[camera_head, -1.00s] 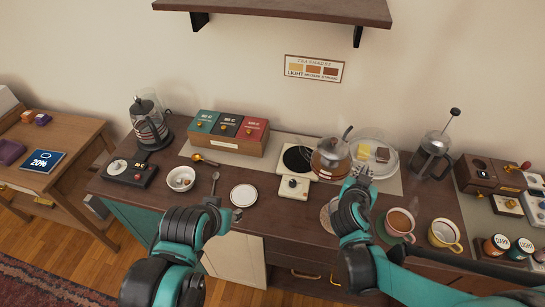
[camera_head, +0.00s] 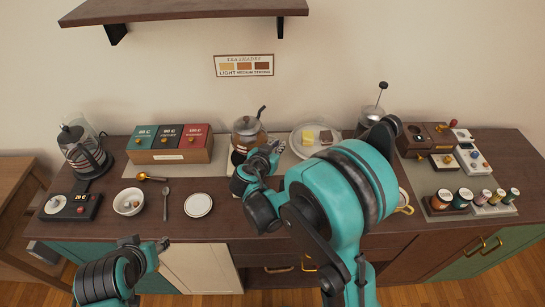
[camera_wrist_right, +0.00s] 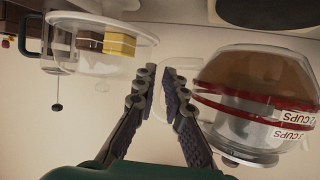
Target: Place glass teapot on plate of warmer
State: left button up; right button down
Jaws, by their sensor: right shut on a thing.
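The glass teapot (camera_head: 248,132) holds brown tea and stands upright in the head view. It also shows at the right of the wrist view (camera_wrist_right: 258,75), which is upside down. My right gripper (camera_head: 268,155) is shut on its clear handle (camera_wrist_right: 178,82). The white warmer (camera_head: 237,158) is mostly hidden behind the teapot and gripper. Its dark plate (camera_wrist_right: 255,12) shows in the wrist view beyond the teapot's base, with an apparent gap between them. My left gripper (camera_head: 132,242) is at the counter's front left, holding nothing visible; its jaw opening is unclear.
A cake plate (camera_head: 300,145) is right of the teapot. A box of tea packets (camera_head: 170,152) is to the left. A saucer (camera_head: 198,205), bowl (camera_head: 128,202) and spoon (camera_head: 166,204) lie at front left. My right arm hides part of the counter's right side.

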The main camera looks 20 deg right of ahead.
jog(key=f, duration=0.1)
jog(key=w+f+b, duration=0.1)
jog(key=f, duration=0.1)
jog(key=f+b, duration=0.1)
jog(key=f, duration=0.1)
jog(key=shift+w+a+f, duration=0.1)
jog(key=shift+w+a, duration=0.15)
jog(key=shift+a, duration=0.15)
jog(key=shift+f, duration=0.1)
jog(key=c, duration=1.6)
grip_release()
jog(key=shift+s, duration=0.1)
